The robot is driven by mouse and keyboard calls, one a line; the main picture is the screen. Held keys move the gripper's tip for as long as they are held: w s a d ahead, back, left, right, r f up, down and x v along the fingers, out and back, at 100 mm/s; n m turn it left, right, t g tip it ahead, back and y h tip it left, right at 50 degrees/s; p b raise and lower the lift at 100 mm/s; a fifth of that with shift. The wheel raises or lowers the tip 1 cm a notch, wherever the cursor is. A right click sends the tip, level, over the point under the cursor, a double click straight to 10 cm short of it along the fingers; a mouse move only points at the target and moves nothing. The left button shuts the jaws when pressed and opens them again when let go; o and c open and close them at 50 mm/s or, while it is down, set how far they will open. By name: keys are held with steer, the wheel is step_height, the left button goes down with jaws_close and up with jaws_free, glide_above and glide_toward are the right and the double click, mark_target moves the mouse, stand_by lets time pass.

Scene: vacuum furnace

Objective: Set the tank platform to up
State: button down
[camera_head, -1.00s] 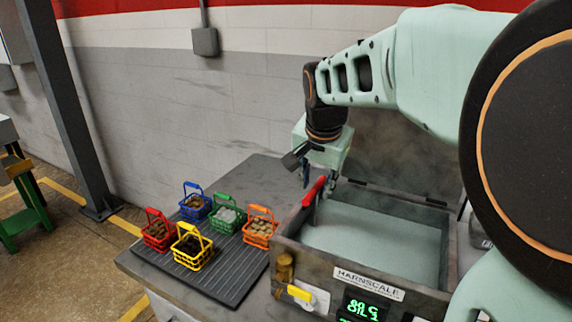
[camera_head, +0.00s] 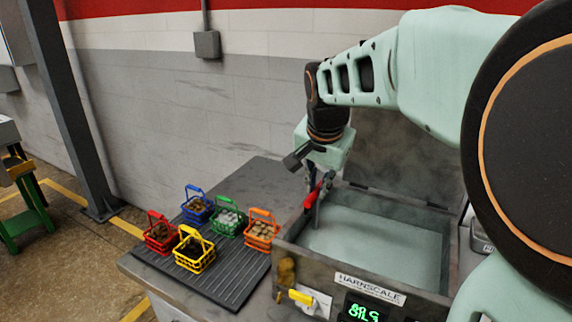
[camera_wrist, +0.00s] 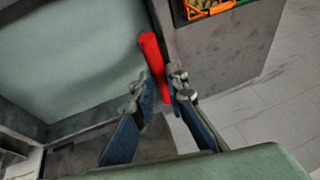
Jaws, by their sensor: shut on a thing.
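The tank (camera_head: 440,270), a grey box labelled HARNSCALE, stands open on the bench with a pale green surface inside. A red lever handle (camera_head: 312,200) rises at its left wall, slightly tilted. The same red handle (camera_wrist: 151,52) shows in the wrist view, with its upper end beyond the fingers. My gripper (camera_head: 314,184) is at the lever in the head view. In the wrist view my gripper (camera_wrist: 163,88) is shut on the handle, one finger on each side. The handle's lower part is partly hidden by the fingers.
A ribbed tray (camera_head: 225,290) left of the tank holds several small coloured baskets, the orange one (camera_head: 262,230) nearest the tank. A yellow-handled knob (camera_head: 300,297) and a green display (camera_head: 362,312) are on the tank's front. The raised lid (camera_head: 400,160) stands behind.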

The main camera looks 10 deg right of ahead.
step_height(320, 180, up, 10)
steer(key=p, duration=0.5)
steer(key=shift+w+r, duration=0.15)
steer(key=shift+r, duration=0.1)
steer(key=c, duration=2.1)
jaws_free()
steer(key=shift+r, duration=0.1)
steer(key=shift+o, duration=0.8)
step_height(320, 180, up, 10)
